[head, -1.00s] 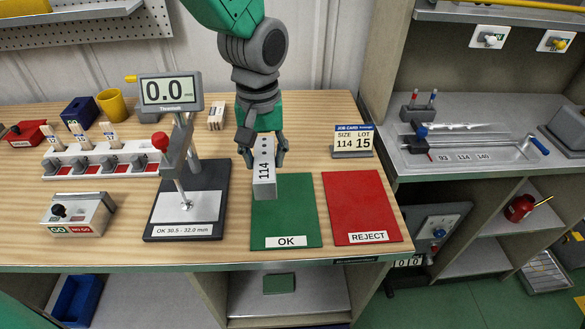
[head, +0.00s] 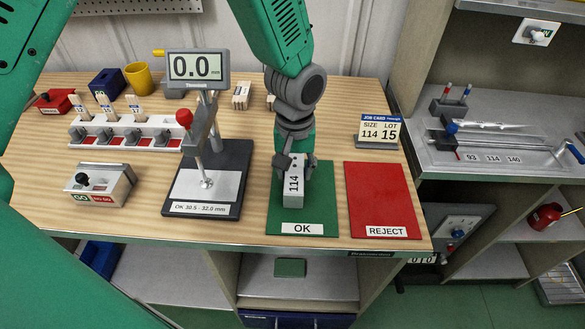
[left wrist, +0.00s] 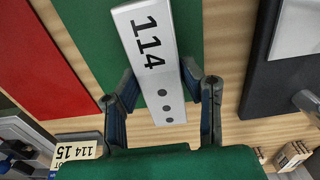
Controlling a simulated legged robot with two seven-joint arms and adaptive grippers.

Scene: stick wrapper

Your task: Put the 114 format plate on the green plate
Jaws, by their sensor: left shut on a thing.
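The 114 format plate (head: 293,186) is a light grey block marked 114. In the head view it is over the green plate (head: 322,213), which is labelled OK. My left gripper (head: 293,168) is shut on the upper part of the format plate, one finger on each side. In the left wrist view the format plate (left wrist: 150,45) runs between the fingers (left wrist: 165,95), with its row of dark holes near them. Whether its underside touches the green plate I cannot tell. My right gripper is not in view.
A red plate (head: 381,196) labelled REJECT lies to the right of the green one. A gauge stand (head: 208,180) reading 0.0 is to the left. A job card (head: 379,131) showing size 114, lot 15 stands behind the red plate. The table's front edge is close by.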

